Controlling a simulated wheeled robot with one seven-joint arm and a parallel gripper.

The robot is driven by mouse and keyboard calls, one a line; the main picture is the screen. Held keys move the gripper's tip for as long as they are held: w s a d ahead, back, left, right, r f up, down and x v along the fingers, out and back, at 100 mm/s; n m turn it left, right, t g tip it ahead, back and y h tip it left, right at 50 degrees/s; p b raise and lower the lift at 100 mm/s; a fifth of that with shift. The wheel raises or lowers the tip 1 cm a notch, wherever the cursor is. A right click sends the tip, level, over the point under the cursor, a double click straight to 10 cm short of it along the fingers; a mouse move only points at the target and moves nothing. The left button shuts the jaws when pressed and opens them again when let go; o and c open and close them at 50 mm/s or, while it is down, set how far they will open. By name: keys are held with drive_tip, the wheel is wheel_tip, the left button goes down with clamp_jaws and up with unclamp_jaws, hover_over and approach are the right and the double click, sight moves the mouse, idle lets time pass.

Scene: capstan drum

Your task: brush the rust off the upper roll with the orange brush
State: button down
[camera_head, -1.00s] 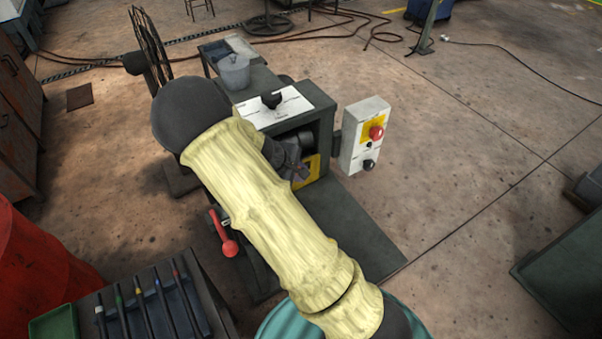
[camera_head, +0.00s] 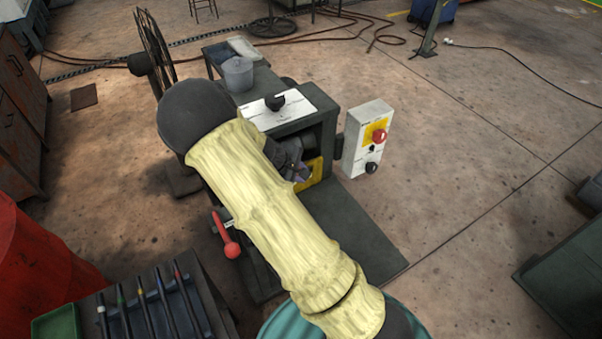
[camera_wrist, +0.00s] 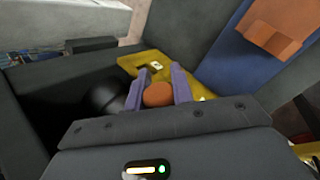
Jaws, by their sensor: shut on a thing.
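In the wrist view my gripper (camera_wrist: 159,82) has its two purple-grey fingers shut on a round orange piece (camera_wrist: 158,95), seen end-on, which fits the orange brush's handle. Its bristles are hidden. A dark rounded body (camera_wrist: 105,94) lies just left of the fingers, perhaps a roll; I cannot tell which. A yellow plate (camera_wrist: 150,64) is just beyond the fingertips. In the head view my gripper (camera_head: 301,173) is partly hidden by my sleeved arm, at the machine's opening beside the yellow plate (camera_head: 315,172). Rust on the upper roll cannot be made out.
The machine's white top panel (camera_head: 281,112) has a black knob. A control box (camera_head: 367,140) with a red button stands to its right. A red lever (camera_head: 231,248) is at the front left. A rack (camera_head: 155,300) holds dark rods with coloured bands.

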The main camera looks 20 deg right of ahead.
drive_tip(key=shift+w+d, duration=0.1)
drive_tip(key=d, duration=0.3)
drive_tip(key=shift+w+d, duration=0.3)
drive_tip(key=shift+d, duration=0.05)
idle(0.7)
drive_tip(key=a, duration=0.4)
drive_tip(key=shift+s, duration=0.3)
drive_tip(key=shift+s, duration=0.1)
drive_tip(key=shift+s+d+b, duration=0.2)
drive_tip(key=shift+s+b, duration=0.1)
drive_tip(key=shift+s, duration=0.65)
drive_tip(key=shift+s+d+b, duration=0.2)
drive_tip(key=shift+s+b, duration=0.15)
drive_tip(key=shift+s, duration=0.6)
drive_tip(key=shift+s+d+b, duration=0.2)
drive_tip(key=shift+s+b, duration=0.1)
drive_tip(key=shift+s, duration=0.65)
